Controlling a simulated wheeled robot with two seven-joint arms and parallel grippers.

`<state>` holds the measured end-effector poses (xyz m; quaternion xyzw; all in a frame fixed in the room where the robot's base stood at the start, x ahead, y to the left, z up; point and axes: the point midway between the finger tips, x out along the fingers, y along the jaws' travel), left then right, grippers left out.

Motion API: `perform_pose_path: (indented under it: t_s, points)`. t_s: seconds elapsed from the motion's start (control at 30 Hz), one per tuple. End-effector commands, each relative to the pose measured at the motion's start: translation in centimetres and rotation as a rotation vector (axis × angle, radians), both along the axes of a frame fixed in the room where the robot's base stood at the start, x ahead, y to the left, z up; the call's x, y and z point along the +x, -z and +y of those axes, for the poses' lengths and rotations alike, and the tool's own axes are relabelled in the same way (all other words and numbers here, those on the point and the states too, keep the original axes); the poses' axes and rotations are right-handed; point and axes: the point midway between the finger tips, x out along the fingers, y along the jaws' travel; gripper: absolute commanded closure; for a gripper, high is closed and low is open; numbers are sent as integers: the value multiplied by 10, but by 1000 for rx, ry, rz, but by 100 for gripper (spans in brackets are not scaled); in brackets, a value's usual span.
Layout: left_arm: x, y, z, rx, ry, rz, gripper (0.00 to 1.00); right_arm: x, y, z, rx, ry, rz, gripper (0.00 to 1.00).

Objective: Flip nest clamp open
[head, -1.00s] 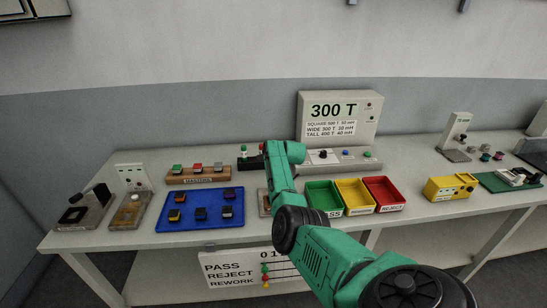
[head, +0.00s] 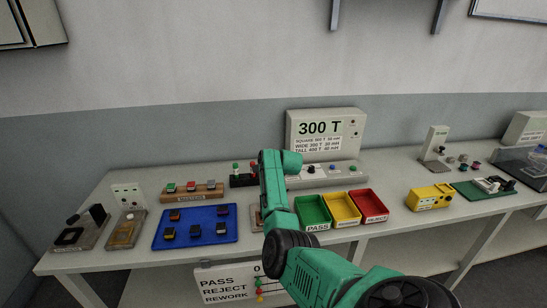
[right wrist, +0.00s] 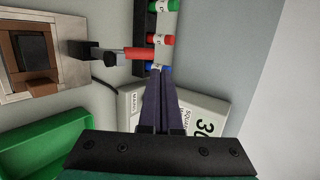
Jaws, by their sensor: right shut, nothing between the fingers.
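The nest (right wrist: 18,75), a pale plate with a brown wooden frame, holds a dark block (right wrist: 36,52) in the right wrist view. Its clamp (right wrist: 90,50) has a black body beside the frame and a red handle (right wrist: 138,53) reaching right. I cannot tell whether the clamp is open. My right gripper (right wrist: 160,74) is shut and empty, its tips just below the handle's end in that view; contact is unclear. In the head view my right arm covers most of the nest (head: 256,218) and hides the gripper. My left gripper is out of view.
A black rack (right wrist: 141,25) with green, red and blue pieces stands near the fingertips. A green bin (head: 312,212), yellow bin (head: 342,208) and red bin (head: 369,205) stand right of my arm. A blue tray (head: 195,240) lies left. The 300 T display (head: 325,132) stands behind.

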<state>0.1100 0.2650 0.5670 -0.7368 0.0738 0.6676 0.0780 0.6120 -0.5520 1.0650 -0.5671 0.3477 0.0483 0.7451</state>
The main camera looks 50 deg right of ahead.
Motion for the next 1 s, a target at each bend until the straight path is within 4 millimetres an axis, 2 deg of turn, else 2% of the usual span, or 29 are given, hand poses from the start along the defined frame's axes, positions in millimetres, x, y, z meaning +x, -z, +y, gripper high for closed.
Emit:
perform_pose_path:
  t_s: [0.2, 0.4, 1.0]
  points:
    - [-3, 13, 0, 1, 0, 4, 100, -26, -35, 8, -1, 0, -3, 100]
    - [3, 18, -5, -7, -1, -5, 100, -41, -56, 13, 0, 0, 1, 100]
    - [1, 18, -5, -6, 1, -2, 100, -42, -59, 13, -4, -1, 4, 100]
